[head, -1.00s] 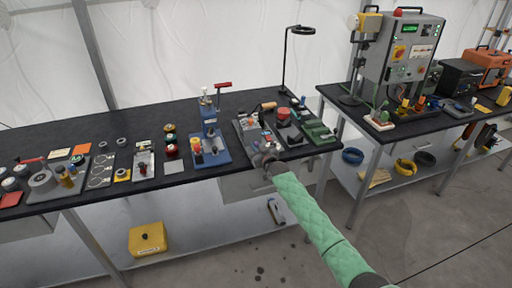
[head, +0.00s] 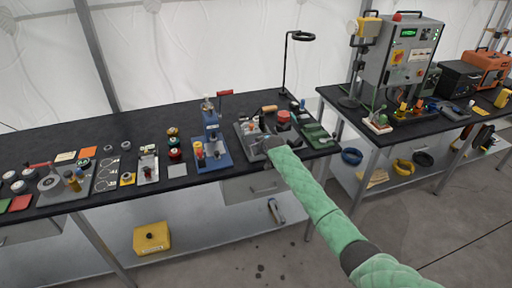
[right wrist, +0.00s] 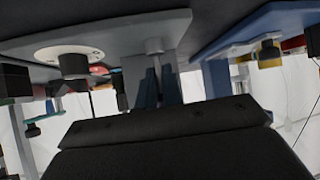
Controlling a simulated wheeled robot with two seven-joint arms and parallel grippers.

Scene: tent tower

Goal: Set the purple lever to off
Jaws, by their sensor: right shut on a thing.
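My right gripper (head: 268,143) is at the front of a grey panel (head: 243,128) on the dark bench, and its arm hides part of that panel. In the right wrist view the gripper (right wrist: 165,88) is shut on a small part beneath a grey plate (right wrist: 120,40). What it holds is mostly hidden by the black gripper body, and its colour is unclear. A white disc with a black knob (right wrist: 73,64) is on the same plate, left of the fingers. I cannot make out a purple lever in either view. My left gripper is not in view.
A blue stand with a red handle (head: 211,150) is just left of the panel. A green device (head: 318,136) and a red button (head: 284,116) are close on the right. A black ring lamp (head: 300,37) rises behind. Several small fixtures crowd the bench's left.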

